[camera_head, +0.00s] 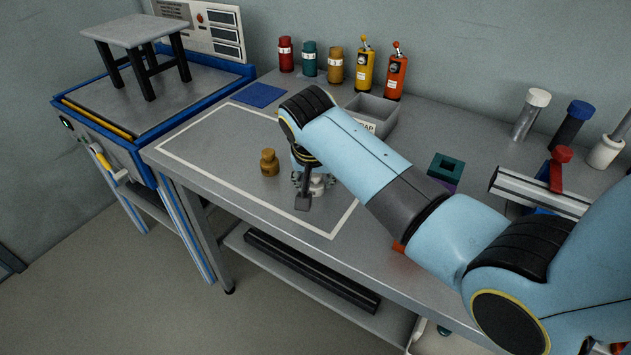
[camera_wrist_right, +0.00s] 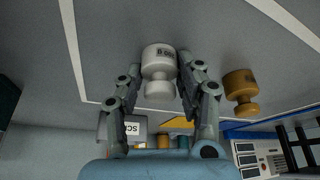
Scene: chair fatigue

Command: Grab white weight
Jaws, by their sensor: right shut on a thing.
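The white weight (camera_wrist_right: 158,62) is between the two fingers of my right gripper (camera_wrist_right: 157,85) in the right wrist view. My right gripper is shut on it. In the head view the white weight (camera_head: 317,184) is partly hidden behind my right gripper (camera_head: 310,190), low at the table inside the white outline. I cannot tell whether it touches the table. A brass weight (camera_head: 269,162) stands on the table just left of the gripper, and it also shows in the right wrist view (camera_wrist_right: 240,88). My left gripper is not in view.
A grey bin (camera_head: 378,115) stands behind my right arm. Several coloured canisters (camera_head: 309,60) line the back wall. A small stool (camera_head: 133,35) stands on the blue-edged platform at the left. A teal block (camera_head: 445,167) and a clamp rail lie right. The outlined area's left part is clear.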

